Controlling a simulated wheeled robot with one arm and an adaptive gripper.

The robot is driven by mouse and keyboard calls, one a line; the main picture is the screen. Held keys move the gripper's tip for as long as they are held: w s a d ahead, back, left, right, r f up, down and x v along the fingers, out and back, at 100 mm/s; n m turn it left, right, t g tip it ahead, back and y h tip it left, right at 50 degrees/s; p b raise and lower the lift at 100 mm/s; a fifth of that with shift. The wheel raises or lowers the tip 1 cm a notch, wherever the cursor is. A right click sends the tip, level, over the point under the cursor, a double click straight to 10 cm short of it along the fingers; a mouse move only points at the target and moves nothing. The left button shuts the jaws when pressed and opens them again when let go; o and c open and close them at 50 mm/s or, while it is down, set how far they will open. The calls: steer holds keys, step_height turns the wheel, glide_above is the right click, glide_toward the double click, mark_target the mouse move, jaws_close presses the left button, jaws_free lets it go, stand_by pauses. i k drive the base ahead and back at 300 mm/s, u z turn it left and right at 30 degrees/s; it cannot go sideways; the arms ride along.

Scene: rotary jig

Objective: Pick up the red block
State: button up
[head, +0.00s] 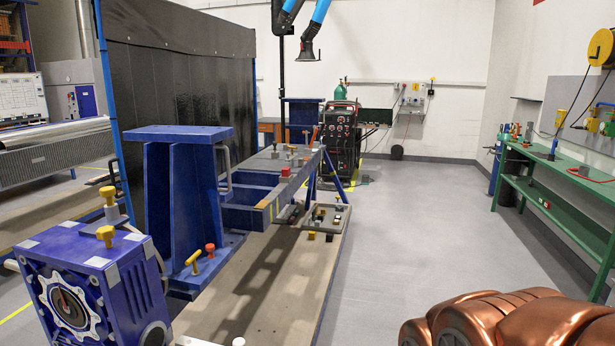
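A small red block-like piece (285,171) sits on top of the blue and grey frame of the jig (262,190), near the middle of the head view.
A blue gearbox-like unit (95,285) and a tall blue stand (180,190) with yellow and red-orange knobs fill the left. A black screen (180,90) stands behind. A green bench (560,175) lines the right wall. The grey floor (420,220) between is clear.

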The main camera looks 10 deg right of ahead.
mark_target(286, 171)
steer(key=z, duration=0.55)
steer(key=k, duration=0.75)
steer(key=z, duration=0.8)
steer(key=k, duration=0.4)
steer(key=z, duration=0.3)
steer(key=i, duration=1.75)
steer(key=u, duration=0.6)
steer(key=i, duration=1.7)
steer(key=u, duration=1.15)
steer(key=i, duration=1.15)
steer(key=u, duration=1.7)
steer(key=i, duration=0.6)
steer(key=u, duration=0.4)
